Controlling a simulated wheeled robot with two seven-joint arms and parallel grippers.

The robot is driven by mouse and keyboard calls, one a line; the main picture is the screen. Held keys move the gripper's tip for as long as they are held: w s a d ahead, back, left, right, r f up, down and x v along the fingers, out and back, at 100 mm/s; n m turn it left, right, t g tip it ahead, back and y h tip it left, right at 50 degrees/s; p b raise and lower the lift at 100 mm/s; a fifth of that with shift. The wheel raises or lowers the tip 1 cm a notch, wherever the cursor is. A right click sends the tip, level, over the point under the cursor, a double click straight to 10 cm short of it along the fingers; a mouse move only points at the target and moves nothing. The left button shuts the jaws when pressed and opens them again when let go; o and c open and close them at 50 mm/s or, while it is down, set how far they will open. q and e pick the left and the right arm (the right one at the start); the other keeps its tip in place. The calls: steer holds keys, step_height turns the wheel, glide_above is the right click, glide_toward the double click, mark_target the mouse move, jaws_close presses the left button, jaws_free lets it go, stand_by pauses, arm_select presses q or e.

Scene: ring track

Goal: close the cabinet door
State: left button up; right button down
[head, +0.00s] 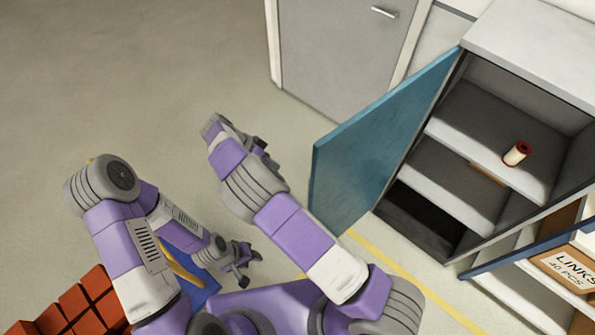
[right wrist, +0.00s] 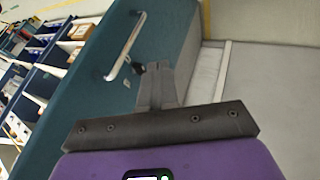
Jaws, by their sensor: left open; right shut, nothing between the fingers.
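The cabinet (head: 520,38) stands at the right of the head view, its front open. Its teal door (head: 375,140) is swung wide out to the left. In the right wrist view the door (right wrist: 75,95) fills the left and middle and carries a pale bar handle (right wrist: 124,46). My right gripper (head: 266,151) is left of the door in the head view, apart from it. In its wrist view the fingers (right wrist: 157,80) are shut and empty, appearing just right of and below the handle. My left gripper (head: 249,270) is open, low in the head view, away from the cabinet.
A red-and-white spool (head: 516,153) lies on a cabinet shelf. A shelf unit with a box labelled LINKS (head: 567,268) stands at lower right. Red blocks (head: 75,305) and a blue item (head: 195,270) are at lower left. A grey door (head: 340,50) is behind; floor at upper left is clear.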

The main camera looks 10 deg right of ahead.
arm_select(q)
steer(key=r+p, duration=0.3)
steer(key=shift+s+r, duration=0.15)
steer(key=shift+s, duration=0.1)
arm_select(e)
steer(key=s+d+f, duration=0.4)
steer(key=d+f, duration=0.3)
steer(key=d, duration=0.1)
steer(key=shift+s+f, duration=0.15)
steer(key=shift+s, duration=0.2)
